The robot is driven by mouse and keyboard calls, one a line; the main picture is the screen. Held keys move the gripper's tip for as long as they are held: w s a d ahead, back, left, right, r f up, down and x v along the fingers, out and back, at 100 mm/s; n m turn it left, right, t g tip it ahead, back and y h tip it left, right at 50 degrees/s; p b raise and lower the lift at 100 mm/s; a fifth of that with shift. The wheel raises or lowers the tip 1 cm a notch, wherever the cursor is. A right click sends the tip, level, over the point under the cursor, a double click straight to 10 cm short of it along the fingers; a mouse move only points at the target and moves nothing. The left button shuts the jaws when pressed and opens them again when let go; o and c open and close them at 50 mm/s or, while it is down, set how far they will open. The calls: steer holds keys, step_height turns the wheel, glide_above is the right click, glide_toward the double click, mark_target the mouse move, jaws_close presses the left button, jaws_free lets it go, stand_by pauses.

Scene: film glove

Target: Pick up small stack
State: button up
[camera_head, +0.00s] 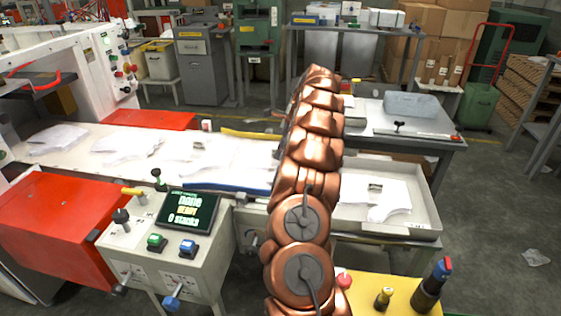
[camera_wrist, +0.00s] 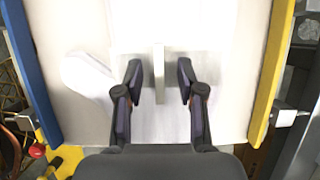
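Small stacks of thin white film gloves lie spaced along the white conveyor belt (camera_head: 232,176) in the head view, one at the far left (camera_head: 58,138), one beside it (camera_head: 125,146) and one nearer the arm (camera_head: 205,160). In the wrist view my gripper (camera_wrist: 159,78) is open above a white stack (camera_wrist: 88,76) whose thumb-like lobe sticks out left. A thin grey upright piece (camera_wrist: 159,72) stands between the fingers, with gaps on both sides. My copper arm hides the gripper in the head view.
A blue rail (camera_wrist: 30,70) and a yellow rail (camera_wrist: 272,70) flank the belt. A pale tray (camera_head: 418,225) with another white stack (camera_head: 388,205) lies right of my arm.

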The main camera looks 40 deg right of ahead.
steer(key=shift+w+f, duration=0.1)
steer(key=shift+f, duration=0.15)
jaws_close()
stand_by(0.3)
